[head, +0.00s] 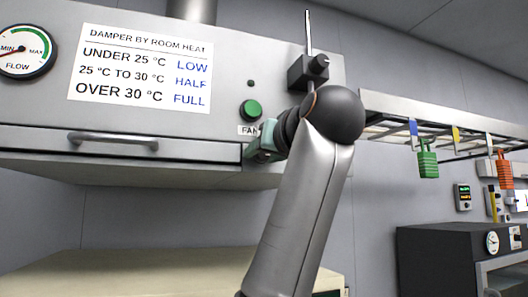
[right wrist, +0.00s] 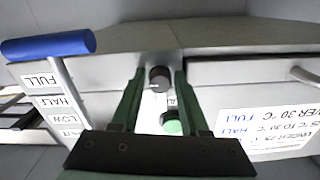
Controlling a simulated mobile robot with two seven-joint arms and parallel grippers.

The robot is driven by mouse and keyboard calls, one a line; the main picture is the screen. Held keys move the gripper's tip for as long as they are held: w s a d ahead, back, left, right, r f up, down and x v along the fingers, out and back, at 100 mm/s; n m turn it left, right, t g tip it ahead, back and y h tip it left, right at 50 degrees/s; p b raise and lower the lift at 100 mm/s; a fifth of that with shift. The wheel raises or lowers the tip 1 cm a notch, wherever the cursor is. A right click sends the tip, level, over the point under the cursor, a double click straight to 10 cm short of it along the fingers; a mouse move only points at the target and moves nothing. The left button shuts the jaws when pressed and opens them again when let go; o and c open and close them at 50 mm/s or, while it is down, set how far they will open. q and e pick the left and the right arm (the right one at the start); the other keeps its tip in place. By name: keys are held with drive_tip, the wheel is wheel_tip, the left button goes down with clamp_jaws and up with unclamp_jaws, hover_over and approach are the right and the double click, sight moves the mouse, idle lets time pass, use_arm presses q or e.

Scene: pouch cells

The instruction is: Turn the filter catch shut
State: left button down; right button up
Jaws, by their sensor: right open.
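The filter catch looks to be a small dark round knob (right wrist: 160,78) on the hood front, beside the end of the filter drawer (right wrist: 235,72). It shows a thin pale mark, but how far it is turned I cannot tell. My right gripper (right wrist: 160,88) is open, its green fingers on either side of the knob; whether they touch it is unclear. In the head view the right gripper (head: 262,142) is at the right end of the drawer front (head: 120,152), and it hides the catch. My left gripper is in neither view.
A green fan button (head: 251,110) sits just above the gripper; it also shows in the wrist view (right wrist: 172,126). A blue-handled lever (right wrist: 48,45) stands beside labels. A dark block with a rod (head: 308,70) is above my arm. A rail (head: 440,115) with hanging padlocks is at right.

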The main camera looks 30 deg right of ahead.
clamp_jaws()
drive_tip(key=shift+n, duration=0.3)
idle(0.3)
drive_tip(key=n+b, duration=0.1)
drive_tip(key=n, duration=0.2)
drive_tip(key=shift+f+n+b, duration=0.1)
drive_tip(key=shift+n+b, duration=0.2)
drive_tip(key=shift+b, duration=0.1)
drive_tip(key=n+b, duration=0.1)
drive_tip(key=n, duration=0.3)
drive_tip(key=shift+n, duration=0.3)
drive_tip(key=n+b, duration=0.1)
drive_tip(key=n, duration=0.3)
drive_tip(key=shift+a+n, duration=0.1)
drive_tip(key=shift+n, duration=2.5)
unclamp_jaws()
